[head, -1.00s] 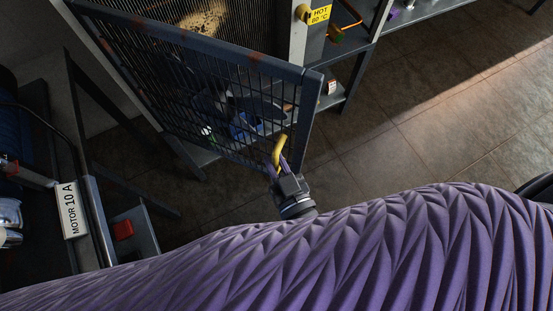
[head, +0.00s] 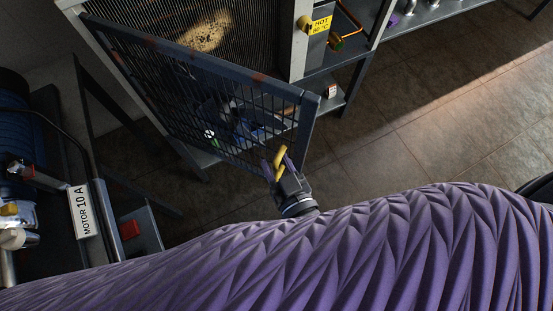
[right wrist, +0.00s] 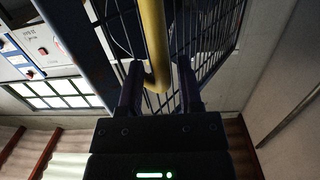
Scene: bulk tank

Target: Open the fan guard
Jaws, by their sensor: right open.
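The fan guard (head: 207,68) is a dark blue-grey mesh panel in a metal frame with rusty spots. It stands swung out at an angle from the finned unit (head: 190,25) behind it. Its yellow handle (head: 280,160) is at the free lower corner. My right gripper (head: 275,162) is at the handle, jaws open. In the right wrist view the yellow handle (right wrist: 155,45) runs down between the two spread fingers (right wrist: 160,88), and the mesh (right wrist: 205,35) is behind it. I cannot tell whether a finger touches the handle. My left gripper is not in view.
A "MOTOR 10 A" label (head: 80,211) and a red block (head: 129,230) are at the left. Shelving stands behind the guard. The tiled floor (head: 430,130) at the right is clear.

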